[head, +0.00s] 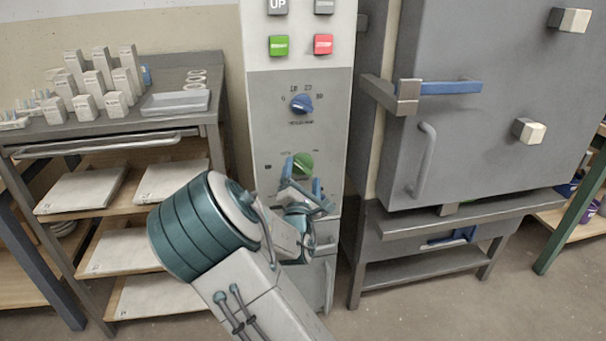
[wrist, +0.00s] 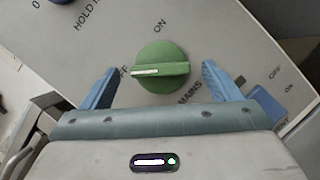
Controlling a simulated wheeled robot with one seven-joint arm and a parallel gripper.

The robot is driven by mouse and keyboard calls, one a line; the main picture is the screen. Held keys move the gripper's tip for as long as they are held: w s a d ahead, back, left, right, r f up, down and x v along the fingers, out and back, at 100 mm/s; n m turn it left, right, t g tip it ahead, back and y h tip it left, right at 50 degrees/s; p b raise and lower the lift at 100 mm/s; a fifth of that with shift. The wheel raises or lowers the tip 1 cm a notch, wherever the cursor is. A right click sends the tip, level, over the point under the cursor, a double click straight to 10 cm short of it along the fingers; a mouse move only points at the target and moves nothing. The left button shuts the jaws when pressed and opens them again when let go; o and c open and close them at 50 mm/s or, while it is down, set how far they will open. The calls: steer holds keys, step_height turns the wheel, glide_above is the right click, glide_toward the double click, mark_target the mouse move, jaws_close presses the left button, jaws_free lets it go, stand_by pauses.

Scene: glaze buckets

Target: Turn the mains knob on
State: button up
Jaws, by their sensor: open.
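The green mains knob (head: 303,163) is on the grey front of the control column, and it also shows in the wrist view (wrist: 160,57). Its white mark points left to the OFF label; ON is printed above it and MAINS to its lower right. My gripper (head: 302,180) is open in front of the knob. In the wrist view my gripper (wrist: 160,75) has one blue finger to each side of the knob, with a visible gap on both sides. I cannot tell how far the fingertips are from the panel.
A blue hold dial (head: 302,103) sits higher on the column, below green (head: 279,45) and red (head: 323,44) buttons. A blue switch (wrist: 268,105) is beside the right finger. The kiln door (head: 485,100) is right; a shelf rack (head: 215,130) is left.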

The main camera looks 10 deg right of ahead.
mark_target(303, 163)
steer(key=shift+x, duration=1.15)
steer(key=c, duration=1)
